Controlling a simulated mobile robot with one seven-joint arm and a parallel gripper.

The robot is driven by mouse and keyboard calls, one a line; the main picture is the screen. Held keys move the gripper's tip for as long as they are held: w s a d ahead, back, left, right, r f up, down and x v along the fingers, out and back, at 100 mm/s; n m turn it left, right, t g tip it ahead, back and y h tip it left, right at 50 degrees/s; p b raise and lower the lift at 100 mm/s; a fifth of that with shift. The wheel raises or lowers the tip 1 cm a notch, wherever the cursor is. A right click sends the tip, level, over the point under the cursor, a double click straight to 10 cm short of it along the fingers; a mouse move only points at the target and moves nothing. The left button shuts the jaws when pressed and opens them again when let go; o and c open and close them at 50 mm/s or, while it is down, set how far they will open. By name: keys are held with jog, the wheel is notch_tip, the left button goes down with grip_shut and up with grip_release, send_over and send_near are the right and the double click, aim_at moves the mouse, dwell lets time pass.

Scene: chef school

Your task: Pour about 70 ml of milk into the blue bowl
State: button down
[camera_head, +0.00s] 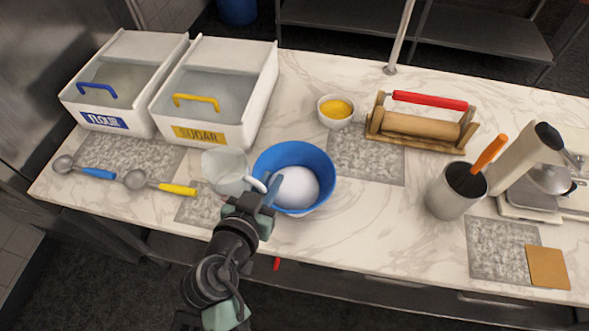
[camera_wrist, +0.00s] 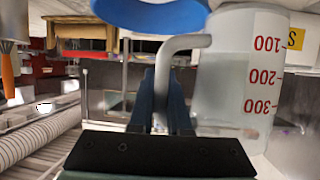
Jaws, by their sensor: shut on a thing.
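The blue bowl (camera_head: 321,163) stands near the middle of the counter with a smooth white mass in it. A translucent measuring jug (camera_head: 223,166) is just left of the bowl, close to its rim. The jug looks about upright; I cannot tell whether it touches the counter. My gripper (camera_head: 265,193) is shut on the jug's pale handle, in front of the bowl. In the wrist view the handle (camera_wrist: 163,72) runs between the fingers (camera_wrist: 162,105), and the jug's (camera_wrist: 225,85) red 100, 200 and 300 marks show. The milk level is unclear. The bowl's blue side (camera_wrist: 155,14) shows at the top.
Flour (camera_head: 109,122) and sugar (camera_head: 212,135) bins stand back left. Blue (camera_head: 95,172) and yellow (camera_head: 172,188) spoons lie at left. A yellow-filled bowl (camera_head: 334,121), rolling pin stand (camera_head: 378,136), utensil pot (camera_head: 449,207) and scale (camera_head: 530,203) are right.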

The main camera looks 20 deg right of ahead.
jog(key=shift+d+p, duration=0.1)
jog(key=shift+p, duration=0.2)
jog(key=shift+d+f+m+g+y+p, duration=0.45)
jog(key=shift+f+y+p, duration=0.35)
jog(key=shift+p, duration=0.45)
jog(key=f+m+y+p, duration=0.1)
jog(key=y, duration=0.1)
jog(key=d+f+m+g+y+p, duration=0.1)
jog(key=f+y, duration=0.1)
jog(key=f+m+y+p, duration=0.1)
jog(key=f+y, duration=0.1)
jog(key=y, duration=0.1)
jog(key=shift+w+d+g, duration=0.2)
jog(key=shift+d+g, duration=0.05)
jog(key=shift+g, duration=0.1)
jog(key=shift+a+r+y+p, duration=0.1)
jog(key=shift+r+y+p, duration=0.2)
jog(key=shift+r+p, duration=0.35)
jog(key=shift+a+r+m+y, duration=0.25)
jog(key=shift+r+m+y, duration=0.1)
jog(key=shift+r+y, duration=0.2)
jog(key=shift+a+r+y, duration=0.25)
jog(key=shift+y, duration=0.5)
